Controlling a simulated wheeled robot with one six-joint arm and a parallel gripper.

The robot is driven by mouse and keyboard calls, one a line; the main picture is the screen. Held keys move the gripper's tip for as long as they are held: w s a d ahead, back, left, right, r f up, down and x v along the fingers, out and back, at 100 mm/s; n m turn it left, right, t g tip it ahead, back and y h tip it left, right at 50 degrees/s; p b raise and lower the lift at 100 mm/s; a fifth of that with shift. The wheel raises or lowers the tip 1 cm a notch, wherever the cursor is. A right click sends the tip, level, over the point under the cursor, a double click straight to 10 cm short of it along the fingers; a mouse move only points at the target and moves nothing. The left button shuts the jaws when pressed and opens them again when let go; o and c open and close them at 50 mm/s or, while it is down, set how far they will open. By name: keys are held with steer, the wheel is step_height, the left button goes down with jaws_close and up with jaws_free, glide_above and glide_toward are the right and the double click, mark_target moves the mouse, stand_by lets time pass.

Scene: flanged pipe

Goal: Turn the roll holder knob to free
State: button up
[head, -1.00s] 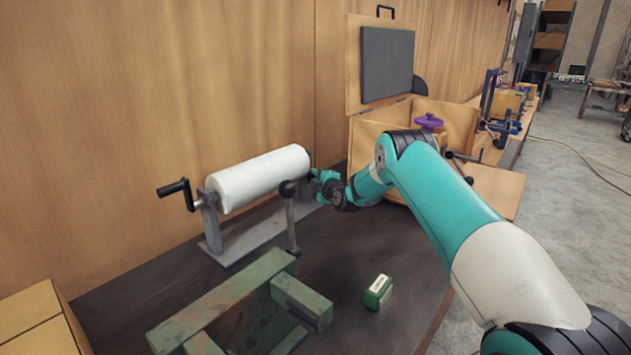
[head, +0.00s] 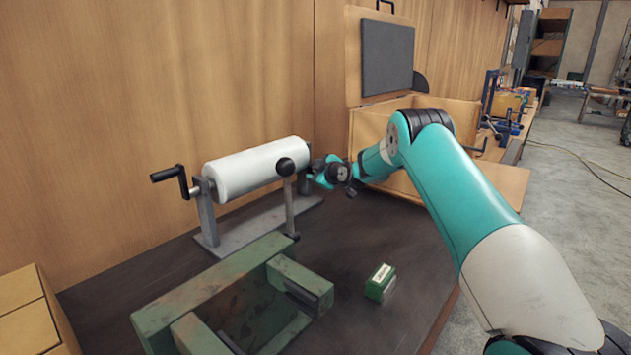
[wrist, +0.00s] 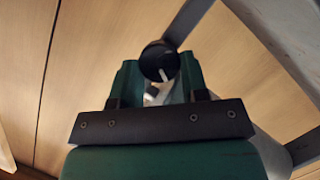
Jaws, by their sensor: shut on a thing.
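The roll holder stands against the wooden wall in the head view, with a white roll (head: 245,172) on a grey stand (head: 255,222). Its knob (wrist: 158,60) shows in the wrist view as a round black piece with a white pointer mark, at the holder's right end. My gripper (wrist: 160,80) is shut on the knob, one green finger on each side of it. In the head view my gripper (head: 316,173) is at the right end of the roll, and the knob is too small or hidden to make out. I cannot read any label by the pointer.
A black crank (head: 170,178) is on the roll's left end. A ball-topped lever (head: 289,210) stands in front of the roll. A green frame (head: 225,285) and a small green box (head: 380,282) are nearer. An open wooden chest (head: 372,130) stands behind my arm.

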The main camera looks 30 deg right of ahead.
steer(key=shift+d+m+g+y+b, duration=0.15)
steer(key=shift+m+g+y+b, duration=0.55)
steer(key=shift+m+b, duration=0.6)
steer(key=shift+m, duration=0.3)
steer(key=o, duration=0.9)
steer(key=shift+w, duration=0.1)
steer(key=shift+o, duration=0.2)
steer(key=shift+r, duration=0.1)
steer(key=b+v, duration=0.3)
steer(key=v, duration=1.4)
steer(key=shift+s+d, duration=0.15)
steer(key=shift+s, duration=0.1)
